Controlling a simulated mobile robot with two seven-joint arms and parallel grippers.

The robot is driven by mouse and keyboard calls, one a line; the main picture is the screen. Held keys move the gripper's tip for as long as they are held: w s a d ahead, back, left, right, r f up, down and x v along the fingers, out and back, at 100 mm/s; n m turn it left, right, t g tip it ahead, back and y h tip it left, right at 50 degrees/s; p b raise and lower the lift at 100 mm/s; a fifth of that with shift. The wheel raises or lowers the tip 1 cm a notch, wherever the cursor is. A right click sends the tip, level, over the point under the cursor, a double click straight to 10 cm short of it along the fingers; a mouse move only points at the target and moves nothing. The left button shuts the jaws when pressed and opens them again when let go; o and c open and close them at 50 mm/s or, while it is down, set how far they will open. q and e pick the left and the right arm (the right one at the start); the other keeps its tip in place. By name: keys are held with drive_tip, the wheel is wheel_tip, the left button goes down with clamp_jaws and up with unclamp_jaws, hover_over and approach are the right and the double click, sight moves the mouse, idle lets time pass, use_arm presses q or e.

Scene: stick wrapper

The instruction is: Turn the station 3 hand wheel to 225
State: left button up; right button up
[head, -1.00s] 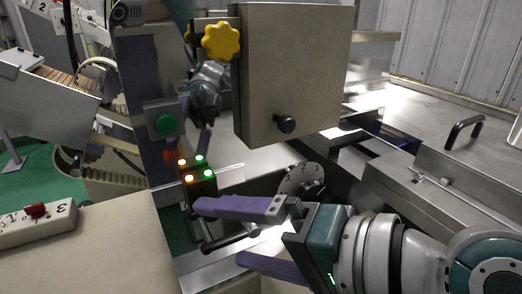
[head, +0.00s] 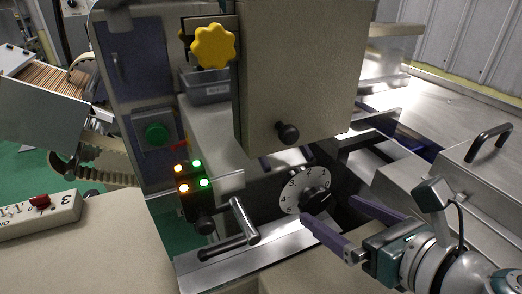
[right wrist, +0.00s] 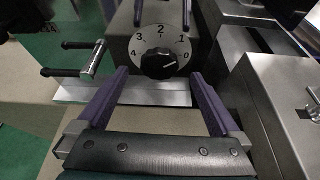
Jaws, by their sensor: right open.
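A white round dial (head: 291,196) with black numbers and a black knob (head: 315,203) sits low on the machine front. In the right wrist view the dial (right wrist: 160,33) reads 0 to 4 around its black knob (right wrist: 159,66). A pale mark shows on the knob, but I cannot read an exact setting. No figure 225 is legible. My right gripper (head: 328,208) is open and empty, just in front of the dial; in the right wrist view its fingers (right wrist: 157,72) point toward the knob, one on each side. My left gripper is out of view.
A metal crank (head: 243,221) with black grips stands left of the dial, beside a lit button box (head: 193,190). A grey-beige cabinet (head: 298,80) with a yellow star knob (head: 213,46) hangs above. A beige surface (head: 85,245) lies at the left front.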

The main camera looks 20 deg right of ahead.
sight(318, 202)
drive_tip(key=shift+x, duration=1.95)
drive_tip(key=shift+c, duration=0.4)
drive_tip(key=c, duration=1.3)
